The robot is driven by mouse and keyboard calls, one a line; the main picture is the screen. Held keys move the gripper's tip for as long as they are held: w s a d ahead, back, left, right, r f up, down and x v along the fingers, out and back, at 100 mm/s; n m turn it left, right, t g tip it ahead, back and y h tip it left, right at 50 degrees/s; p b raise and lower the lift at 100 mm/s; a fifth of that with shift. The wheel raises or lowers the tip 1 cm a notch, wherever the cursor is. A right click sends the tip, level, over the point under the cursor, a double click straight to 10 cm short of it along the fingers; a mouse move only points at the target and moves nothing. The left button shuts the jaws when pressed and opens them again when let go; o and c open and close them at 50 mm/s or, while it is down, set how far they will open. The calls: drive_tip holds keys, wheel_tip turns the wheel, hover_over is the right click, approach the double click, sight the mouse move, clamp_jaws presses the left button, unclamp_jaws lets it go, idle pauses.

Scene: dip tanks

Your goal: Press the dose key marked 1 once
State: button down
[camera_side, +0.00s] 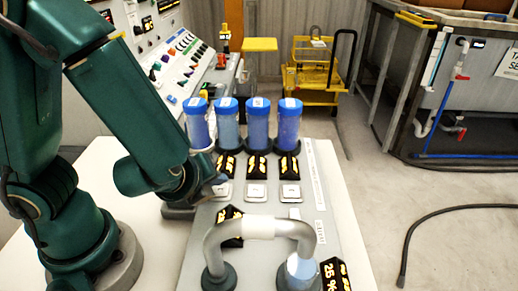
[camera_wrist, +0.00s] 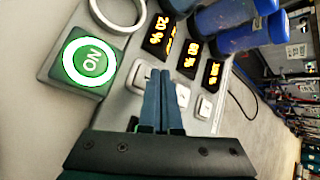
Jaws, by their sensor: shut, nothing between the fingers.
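Small white dose keys sit in a row on the grey sloped panel (camera_side: 335,205), each below a black display with yellow digits. In the side view I see a key (camera_side: 224,191) close to my gripper (camera_side: 213,186), then a middle key (camera_side: 257,192) and a right key (camera_side: 291,192). Their marks are too small to read. In the wrist view my gripper (camera_wrist: 162,72) is shut and empty, its fingertips over the key row. One key (camera_wrist: 139,78) is partly hidden left of the fingers; others (camera_wrist: 183,95) (camera_wrist: 205,107) show at right. Contact cannot be told.
Several blue cylinders (camera_side: 258,125) stand behind the displays (camera_side: 257,167). A thick grey handle (camera_side: 300,232) arches over the panel's near part. In the wrist view a green ON button (camera_wrist: 90,58) and a pale ring (camera_wrist: 118,10) lie left. A hose (camera_side: 430,215) lies on the floor.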

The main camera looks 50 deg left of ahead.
sight(218, 193)
drive_tip(key=shift+r, duration=0.2)
drive_tip(key=shift+r, duration=2.4)
drive_tip(key=shift+a, duration=0.1)
drive_tip(key=s+a+r+n, duration=0.1)
drive_tip(key=a+n, duration=0.1)
drive_tip(key=n, duration=0.2)
drive_tip(key=s+a+r+n+g, duration=0.1)
drive_tip(key=s+a+n, duration=0.1)
drive_tip(key=n, duration=0.2)
drive_tip(key=s+a+r+n+g, duration=0.1)
drive_tip(key=s+r+n, duration=0.1)
drive_tip(key=n, duration=0.2)
drive_tip(key=shift+a, duration=0.4)
drive_tip(key=s+d+r+n+h, duration=0.1)
drive_tip(key=s+d+n+h, duration=0.2)
drive_tip(key=d+n, duration=0.4)
drive_tip(key=n+h, duration=0.1)
drive_tip(key=n, duration=0.1)
drive_tip(key=shift+s+r+n+g, duration=0.15)
drive_tip(key=shift+r+n+g, duration=0.05)
drive_tip(key=shift+n+g, duration=0.1)
drive_tip(key=shift+d, duration=0.1)
